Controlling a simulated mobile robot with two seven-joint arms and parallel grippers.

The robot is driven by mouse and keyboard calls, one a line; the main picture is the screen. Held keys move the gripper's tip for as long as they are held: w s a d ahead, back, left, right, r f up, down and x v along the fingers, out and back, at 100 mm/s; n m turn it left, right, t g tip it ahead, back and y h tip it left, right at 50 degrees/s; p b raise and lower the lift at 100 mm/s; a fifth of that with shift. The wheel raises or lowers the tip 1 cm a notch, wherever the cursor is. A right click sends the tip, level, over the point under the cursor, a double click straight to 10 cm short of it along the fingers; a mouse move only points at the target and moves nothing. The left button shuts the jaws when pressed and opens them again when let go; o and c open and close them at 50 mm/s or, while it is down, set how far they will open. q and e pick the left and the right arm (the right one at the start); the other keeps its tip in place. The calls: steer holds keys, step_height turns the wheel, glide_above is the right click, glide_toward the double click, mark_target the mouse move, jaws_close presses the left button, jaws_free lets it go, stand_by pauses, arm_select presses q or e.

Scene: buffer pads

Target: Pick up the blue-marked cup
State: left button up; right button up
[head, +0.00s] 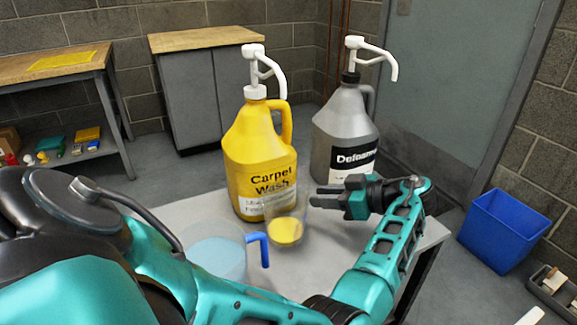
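A clear cup with a blue handle (264,250) and pale blue contents (215,258) stands at the near left of the light table (180,212). My arm partly hides its lower part. A clear cup with yellow contents (285,231) stands behind it to the right, in front of the yellow Carpet Wash jug (255,150).
A grey Defoamer jug (345,135) with a white pump stands behind my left gripper. A blue bin (510,230) is on the floor at the right. A cabinet (205,95) and a workbench (50,68) stand at the back left.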

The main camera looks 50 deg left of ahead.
arm_select(q)
steer(key=x, duration=0.2)
steer(key=b+x, duration=0.1)
steer(key=x, duration=0.1)
steer(key=shift+w+f, duration=0.15)
steer(key=shift+f, duration=0.1)
steer(key=shift+a+f, duration=0.2)
steer(key=shift+a, duration=0.3)
steer(key=shift+c, duration=0.3)
jaws_close()
